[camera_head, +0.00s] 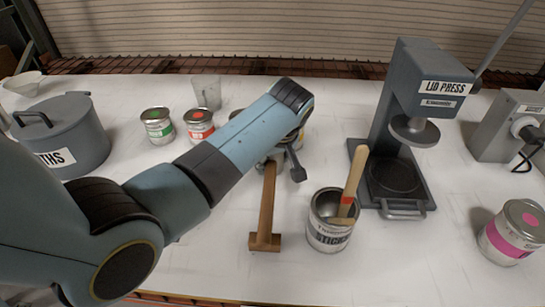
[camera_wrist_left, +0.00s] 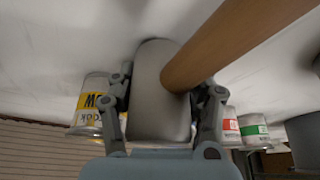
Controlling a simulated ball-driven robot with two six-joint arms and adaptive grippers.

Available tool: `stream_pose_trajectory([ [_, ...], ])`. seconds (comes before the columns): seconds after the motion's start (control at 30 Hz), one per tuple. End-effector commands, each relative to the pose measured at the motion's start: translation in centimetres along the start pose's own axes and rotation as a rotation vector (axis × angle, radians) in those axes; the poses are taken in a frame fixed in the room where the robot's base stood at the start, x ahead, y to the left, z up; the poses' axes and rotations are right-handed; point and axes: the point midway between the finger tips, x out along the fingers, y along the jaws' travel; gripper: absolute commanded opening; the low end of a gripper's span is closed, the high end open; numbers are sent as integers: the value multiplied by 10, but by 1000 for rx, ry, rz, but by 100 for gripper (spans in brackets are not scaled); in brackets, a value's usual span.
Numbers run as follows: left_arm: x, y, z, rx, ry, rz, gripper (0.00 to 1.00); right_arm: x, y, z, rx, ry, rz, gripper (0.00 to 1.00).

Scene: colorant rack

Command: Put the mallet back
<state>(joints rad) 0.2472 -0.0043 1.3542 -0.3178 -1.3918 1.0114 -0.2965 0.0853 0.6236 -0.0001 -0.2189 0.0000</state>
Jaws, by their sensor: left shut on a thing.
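The mallet shows in the left wrist view as a grey cylindrical head (camera_wrist_left: 160,95) with a round wooden handle (camera_wrist_left: 225,45) reaching to the upper right. My left gripper (camera_wrist_left: 160,110) is shut on the head, one finger on each side. In the head view my left gripper (camera_head: 284,160) is beyond the forearm, mostly covered by it. A wooden bar (camera_head: 267,205) runs from below it toward the near side and ends in a crosswise block (camera_head: 265,242); I cannot tell whether this is all mallet or partly a stand. My right gripper is not in view.
A can of stir sticks (camera_head: 327,235) stands close right of the wooden bar. The lid press (camera_head: 395,130) is behind it. Green-marked (camera_head: 157,126) and red-marked (camera_head: 199,126) cans and a grey pot (camera_head: 75,135) stand left. A pink-marked can (camera_head: 510,235) is far right.

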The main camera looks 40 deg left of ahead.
Motion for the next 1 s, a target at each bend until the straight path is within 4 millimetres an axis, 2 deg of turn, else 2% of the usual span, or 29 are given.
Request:
stream_pose_trajectory([
  [0.1,0,1,-1,-1,2,2,11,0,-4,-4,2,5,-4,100],
  [0.33,3,0,0,0,2,1,11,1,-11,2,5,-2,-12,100],
  [0.37,3,0,1,0,1,1,52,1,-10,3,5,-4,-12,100],
  [0.53,2,0,0,0,1,1,73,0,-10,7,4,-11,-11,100],
  [0.83,0,0,-1,0,1,1,73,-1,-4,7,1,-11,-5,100],
  [1.0,-23,2,0,0,1,4,73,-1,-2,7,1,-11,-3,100],
])
